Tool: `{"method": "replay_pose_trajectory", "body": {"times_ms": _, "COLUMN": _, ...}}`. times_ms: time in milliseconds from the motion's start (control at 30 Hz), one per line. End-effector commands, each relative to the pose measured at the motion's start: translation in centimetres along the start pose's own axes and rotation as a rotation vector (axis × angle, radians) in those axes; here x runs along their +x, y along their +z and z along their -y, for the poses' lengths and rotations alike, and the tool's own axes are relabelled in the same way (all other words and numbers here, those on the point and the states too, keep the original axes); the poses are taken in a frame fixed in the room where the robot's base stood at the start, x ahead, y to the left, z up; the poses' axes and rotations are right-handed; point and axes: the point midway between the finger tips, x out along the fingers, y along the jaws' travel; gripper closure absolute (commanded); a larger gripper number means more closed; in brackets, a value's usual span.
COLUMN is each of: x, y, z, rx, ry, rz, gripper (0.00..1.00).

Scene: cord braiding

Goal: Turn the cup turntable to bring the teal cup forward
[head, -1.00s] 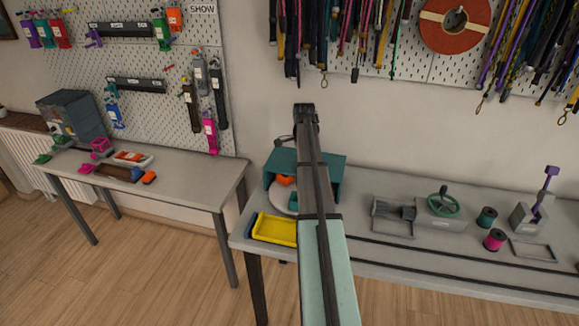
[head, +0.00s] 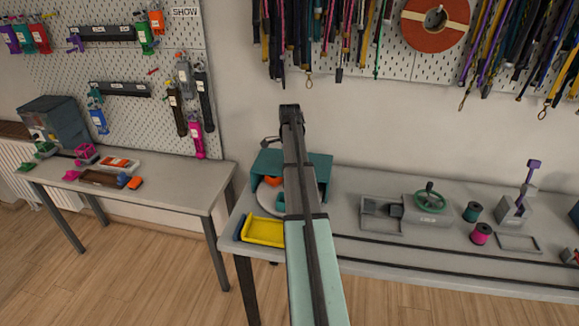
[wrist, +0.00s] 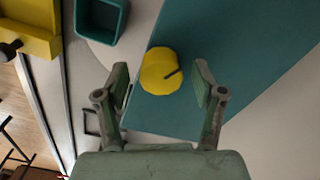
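The teal cup (wrist: 101,18) is a square open cup; it sits at the upper left of the wrist view. In the head view the teal cup (head: 281,206) is partly hidden by my arm, near the front of the pale round turntable (head: 264,197). A large teal cover (head: 320,165) stands over the turntable's back. A round yellow knob (wrist: 160,76) with a dark pointer line lies at the cover's edge in the wrist view. My gripper (wrist: 161,84) is open, its fingers on either side of the knob with gaps; I cannot tell their height above it.
An orange cup (head: 272,182) is on the turntable under the cover. A yellow tray (head: 263,232) stands in front at the bench edge. A grey device with a green handwheel (head: 430,197) and thread spools (head: 481,234) are to the right. A cord rack hangs above.

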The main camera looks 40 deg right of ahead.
Motion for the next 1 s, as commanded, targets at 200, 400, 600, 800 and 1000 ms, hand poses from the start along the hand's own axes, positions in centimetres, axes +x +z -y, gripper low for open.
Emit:
{"method": "replay_pose_trajectory", "body": {"times_ms": 200, "x": -0.4, "y": 0.0, "z": 0.1, "rx": 0.000, "ry": -0.002, "rz": 0.000, "gripper": 0.31}}
{"method": "replay_pose_trajectory", "body": {"times_ms": 400, "x": -2.7, "y": 0.0, "z": 0.1, "rx": 0.000, "ry": -0.004, "rz": 0.000, "gripper": 0.31}}
{"method": "replay_pose_trajectory", "body": {"times_ms": 600, "x": -6.6, "y": 0.0, "z": 0.1, "rx": 0.000, "ry": -0.003, "rz": 0.000, "gripper": 0.31}}
{"method": "replay_pose_trajectory", "body": {"times_ms": 800, "x": -10.0, "y": 0.0, "z": 0.1, "rx": 0.000, "ry": -0.003, "rz": 0.000, "gripper": 0.31}}
{"method": "replay_pose_trajectory", "body": {"times_ms": 1000, "x": -11.7, "y": 0.0, "z": 0.1, "rx": 0.000, "ry": -0.001, "rz": 0.000, "gripper": 0.31}}
